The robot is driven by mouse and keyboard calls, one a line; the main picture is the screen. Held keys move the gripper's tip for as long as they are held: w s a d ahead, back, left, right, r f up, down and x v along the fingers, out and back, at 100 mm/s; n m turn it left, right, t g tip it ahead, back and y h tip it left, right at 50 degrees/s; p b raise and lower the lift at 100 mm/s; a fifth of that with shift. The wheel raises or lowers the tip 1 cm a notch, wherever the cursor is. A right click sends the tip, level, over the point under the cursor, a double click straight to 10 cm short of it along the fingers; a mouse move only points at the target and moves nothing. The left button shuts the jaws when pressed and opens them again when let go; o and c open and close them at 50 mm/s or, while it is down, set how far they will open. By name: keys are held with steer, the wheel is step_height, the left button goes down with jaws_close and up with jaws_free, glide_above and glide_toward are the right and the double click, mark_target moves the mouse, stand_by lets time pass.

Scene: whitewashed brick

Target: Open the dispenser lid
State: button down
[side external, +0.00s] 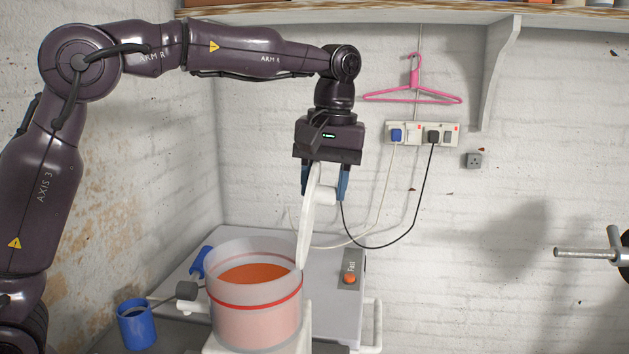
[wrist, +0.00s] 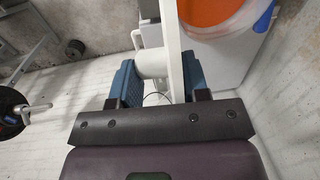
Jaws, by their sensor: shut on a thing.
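The dispenser (side external: 256,322) is a translucent round tub with a red band and orange contents; its top is uncovered. Its white lid (side external: 307,222) stands nearly upright, almost edge-on, at the tub's right rim. Whether a hinge joins them I cannot tell. My gripper (side external: 323,188) is above and right of the tub, pointing down, with its blue fingers shut on the lid's white knob (side external: 325,194). In the wrist view, the knob (wrist: 153,64) lies between the fingers, the lid (wrist: 172,45) runs beside it, and the orange contents (wrist: 208,10) show at the top.
A blue cup (side external: 137,326) stands left of the dispenser. A grey-white unit (side external: 335,253) with an orange button (side external: 350,279) is behind and right. Cables hang from the wall sockets (side external: 421,133) behind my gripper. A pink hanger (side external: 412,94) hangs above them. A metal bar (side external: 585,253) projects at far right.

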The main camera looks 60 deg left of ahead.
steer(key=shift+w+d, duration=0.2)
steer(key=c, duration=0.8)
jaws_free()
steer(key=shift+o, duration=0.2)
steer(key=shift+a, duration=0.1)
steer(key=r, duration=0.6)
steer(key=shift+w+d+r, duration=0.25)
steer(key=shift+d+r, duration=0.05)
steer(key=shift+r, duration=0.35)
